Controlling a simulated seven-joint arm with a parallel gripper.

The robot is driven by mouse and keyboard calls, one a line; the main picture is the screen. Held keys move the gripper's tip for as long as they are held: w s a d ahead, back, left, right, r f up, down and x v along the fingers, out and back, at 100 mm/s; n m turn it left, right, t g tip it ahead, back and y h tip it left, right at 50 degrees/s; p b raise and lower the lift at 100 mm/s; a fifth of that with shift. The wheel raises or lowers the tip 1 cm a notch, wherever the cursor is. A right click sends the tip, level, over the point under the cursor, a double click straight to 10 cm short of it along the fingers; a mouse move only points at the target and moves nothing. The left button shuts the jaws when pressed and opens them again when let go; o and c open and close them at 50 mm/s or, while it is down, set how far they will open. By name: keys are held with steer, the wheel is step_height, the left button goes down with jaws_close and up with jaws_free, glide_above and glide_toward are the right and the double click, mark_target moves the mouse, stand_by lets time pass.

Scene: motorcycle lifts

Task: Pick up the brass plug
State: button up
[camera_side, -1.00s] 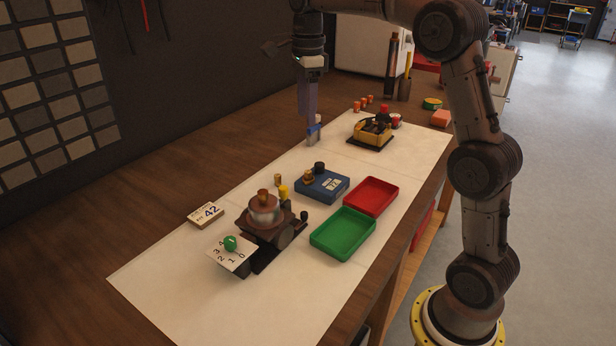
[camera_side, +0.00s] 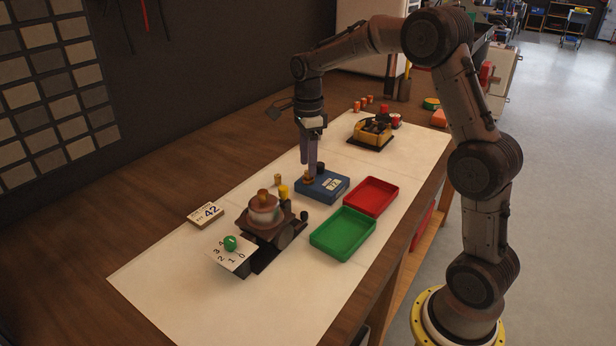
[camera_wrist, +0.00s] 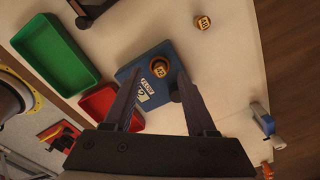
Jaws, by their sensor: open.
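A brass plug (camera_side: 308,177) with a dark ring around it sits upright on the blue box (camera_side: 328,187). In the wrist view the plug (camera_wrist: 159,67) shows from above, with a mark on its top, on the blue box (camera_wrist: 133,74). My gripper (camera_side: 308,162) points down just above the plug. In the wrist view my gripper (camera_wrist: 159,76) is open, with a finger on either side of the plug and nothing held. The exact height gap is hard to tell.
A black knob (camera_side: 320,167) stands on the box near the plug. A red tray (camera_side: 393,197) and green tray (camera_side: 372,236) lie to the right. A dark machine (camera_side: 284,236) stands in front. A blue-and-white object (camera_wrist: 262,120) is behind.

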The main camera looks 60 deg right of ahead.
mark_target(308, 177)
step_height(308, 177, down, 2)
steer(key=shift+f, duration=0.1)
jaws_close()
stand_by(0.4)
